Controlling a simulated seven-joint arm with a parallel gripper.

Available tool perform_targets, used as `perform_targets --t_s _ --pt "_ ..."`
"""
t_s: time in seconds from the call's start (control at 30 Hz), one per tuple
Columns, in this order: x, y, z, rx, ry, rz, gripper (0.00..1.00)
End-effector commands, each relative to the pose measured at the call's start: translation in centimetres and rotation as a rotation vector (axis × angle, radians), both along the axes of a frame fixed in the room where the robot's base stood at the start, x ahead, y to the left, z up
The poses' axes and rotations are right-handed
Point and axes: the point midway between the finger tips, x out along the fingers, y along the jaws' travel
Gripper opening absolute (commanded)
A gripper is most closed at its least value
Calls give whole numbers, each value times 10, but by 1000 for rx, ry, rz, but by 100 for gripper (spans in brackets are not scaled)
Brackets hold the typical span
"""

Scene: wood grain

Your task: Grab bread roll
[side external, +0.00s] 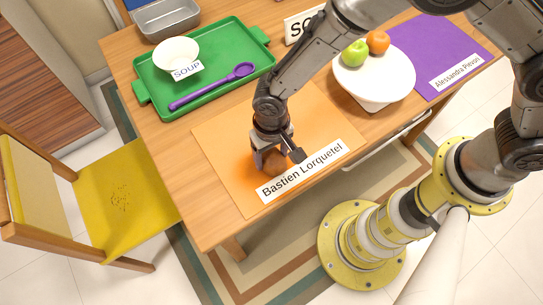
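The bread roll (274,163) is a small brown lump on the orange placemat (222,137), just behind the name card "Bastien Lorquetel" (301,172). My gripper (277,158) points down right over the roll, with its fingers on either side of it. The fingers look spread around the roll. I cannot tell whether they touch it, as the gripper hides part of the roll.
A green tray (205,88) with a white bowl (176,53), a "SOUP" card and a purple spoon (213,86) lies to the left. A metal pan (166,17) is at the back.

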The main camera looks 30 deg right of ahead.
Motion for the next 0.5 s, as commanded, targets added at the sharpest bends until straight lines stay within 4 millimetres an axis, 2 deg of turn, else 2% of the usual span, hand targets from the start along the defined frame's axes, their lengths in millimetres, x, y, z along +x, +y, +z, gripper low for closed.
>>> perform_targets --t_s 0.03,0.2,0.23,0.5 --pt "0 0 0 0 0 0 48" --pt "0 0 0 0 0 0 17" --pt "0 0 0 0 0 0 14" --pt "0 0 2 1 -1 0 14"
